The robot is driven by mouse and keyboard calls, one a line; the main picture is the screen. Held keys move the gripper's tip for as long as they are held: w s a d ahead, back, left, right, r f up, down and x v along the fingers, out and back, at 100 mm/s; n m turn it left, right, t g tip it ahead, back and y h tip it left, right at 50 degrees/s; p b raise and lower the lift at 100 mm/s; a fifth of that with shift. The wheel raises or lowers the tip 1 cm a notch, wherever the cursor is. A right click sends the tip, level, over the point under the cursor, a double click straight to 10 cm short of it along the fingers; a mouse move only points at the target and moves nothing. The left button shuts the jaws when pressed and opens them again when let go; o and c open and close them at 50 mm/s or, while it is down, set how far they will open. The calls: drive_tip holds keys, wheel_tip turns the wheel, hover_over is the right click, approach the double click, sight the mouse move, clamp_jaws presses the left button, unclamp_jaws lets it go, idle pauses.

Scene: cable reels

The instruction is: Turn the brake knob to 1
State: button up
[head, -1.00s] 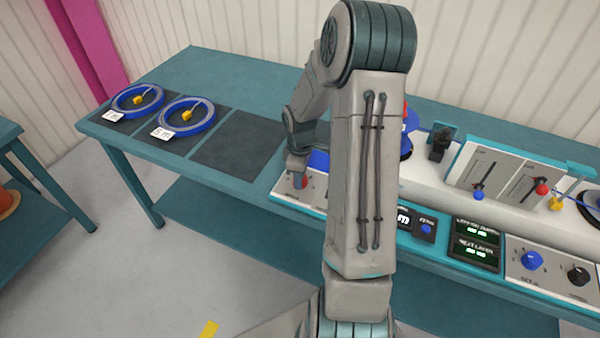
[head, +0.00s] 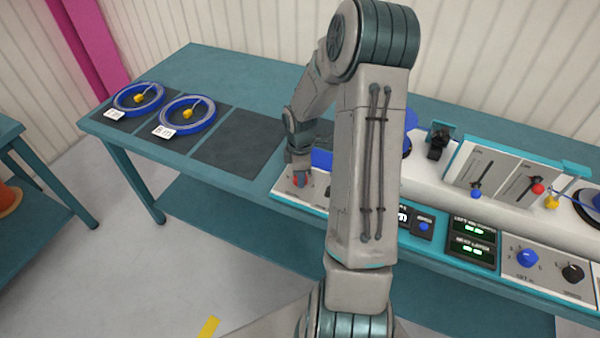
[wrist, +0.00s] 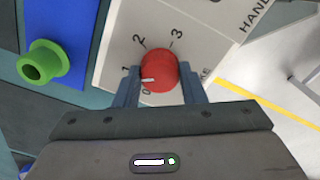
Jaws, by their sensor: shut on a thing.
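The red brake knob (wrist: 160,72) sits on a white panel with the printed marks 0, 1, 2 and 3 around it. Its white pointer line faces left, between 0 and 1; I cannot tell exactly how close to 1 it is. My gripper (wrist: 160,88) is shut on the knob, one finger on each side. In the head view my gripper (head: 301,172) is at the left end of the console, and only a bit of the red knob (head: 296,181) shows beside it. My arm hides part of the console.
A green ring-shaped part (wrist: 42,62) stands on a blue surface left of the panel. Two blue cable reels (head: 188,113) lie on dark mats at the table's left. A blue knob (head: 527,258) and a black knob (head: 573,272) are at the console's right. An empty mat (head: 238,143) is free.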

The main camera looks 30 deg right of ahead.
drive_tip(key=o, duration=1)
wheel_tip(320, 180, up, 14)
drive_tip(key=shift+f, duration=0.1)
drive_tip(key=s+a+r+m+t, duration=0.1)
drive_tip(key=s+a+r+m, duration=0.3)
drive_tip(key=s, duration=0.5)
drive_tip(key=s+a+r+m+t, duration=0.2)
drive_tip(key=s+a+r+m, duration=0.3)
drive_tip(key=s+a+m, duration=0.4)
drive_tip(key=shift+s+a+r+m, duration=0.15)
drive_tip(key=shift+s+a+m, duration=0.15)
drive_tip(key=shift+s+a, duration=0.45)
